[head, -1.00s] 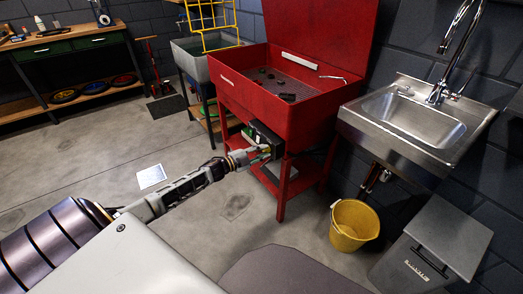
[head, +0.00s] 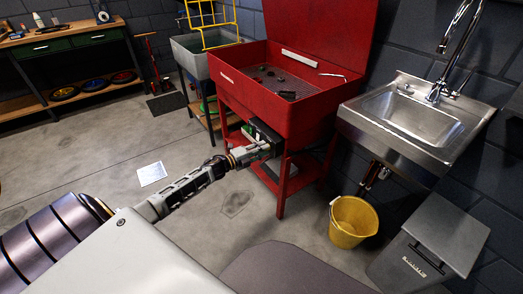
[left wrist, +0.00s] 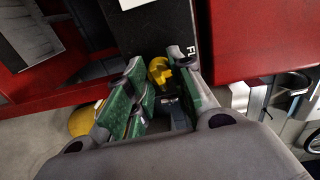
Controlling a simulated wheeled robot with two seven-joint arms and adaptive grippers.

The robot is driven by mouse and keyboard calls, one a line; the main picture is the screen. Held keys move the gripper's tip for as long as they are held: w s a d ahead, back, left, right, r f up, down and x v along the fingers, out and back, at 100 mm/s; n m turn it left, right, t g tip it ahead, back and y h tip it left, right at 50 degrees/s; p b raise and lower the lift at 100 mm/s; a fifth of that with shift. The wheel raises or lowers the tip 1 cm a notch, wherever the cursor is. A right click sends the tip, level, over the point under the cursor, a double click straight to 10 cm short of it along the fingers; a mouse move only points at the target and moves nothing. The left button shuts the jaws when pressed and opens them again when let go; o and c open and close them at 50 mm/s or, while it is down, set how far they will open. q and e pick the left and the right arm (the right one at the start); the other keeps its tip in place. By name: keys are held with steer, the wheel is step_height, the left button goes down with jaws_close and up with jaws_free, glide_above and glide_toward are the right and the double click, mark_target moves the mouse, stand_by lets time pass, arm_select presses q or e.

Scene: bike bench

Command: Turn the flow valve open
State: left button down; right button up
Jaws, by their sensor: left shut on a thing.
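The yellow flow valve knob (left wrist: 158,72) shows between the fingers of my left gripper (left wrist: 163,95) in the left wrist view. The fingers have green pads and are shut on the knob, hiding part of it. The knob sits by a black box (left wrist: 125,22) with partly covered white lettering that begins "FL". In the head view the black box (head: 263,133) is mounted low on the front of the red wash basin, and my left gripper (head: 264,150) reaches its front. The knob is hidden there. My right gripper is not in view.
The red basin (head: 240,100) stands on red legs, with small dark parts inside. A steel sink (head: 410,125) is at its right, above a yellow bucket (head: 353,220) and a grey bin (head: 430,245). The floor at left is mostly clear.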

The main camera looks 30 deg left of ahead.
arm_select(q)
steer(key=c, duration=1.2)
jaws_free()
steer(key=shift+s+a, duration=0.1)
steer(key=shift+s, duration=0.1)
steer(key=shift+v, duration=5.85)
steer(key=shift+w, duration=0.1)
